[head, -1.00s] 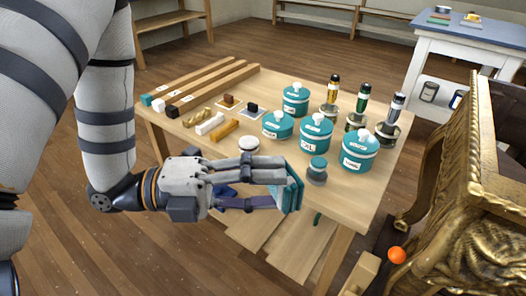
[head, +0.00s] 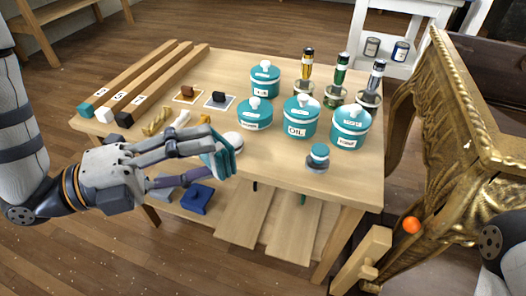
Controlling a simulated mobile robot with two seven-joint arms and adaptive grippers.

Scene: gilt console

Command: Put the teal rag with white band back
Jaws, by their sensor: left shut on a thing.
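The teal rag (head: 222,163) is a folded block with paler bands, held at the fingertips of my left gripper (head: 208,156). The left gripper is shut on it, in front of the table's left front edge. The fingers hide part of the rag. A blue folded cloth (head: 196,198) and a grey one (head: 172,186) lie low under the tabletop, below the gripper. My right gripper is out of view; only a piece of my right arm shows at the right edge.
Slatted boards (head: 246,215) lie below. A gilt console (head: 440,140) with an orange ball (head: 411,225) stands at right.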

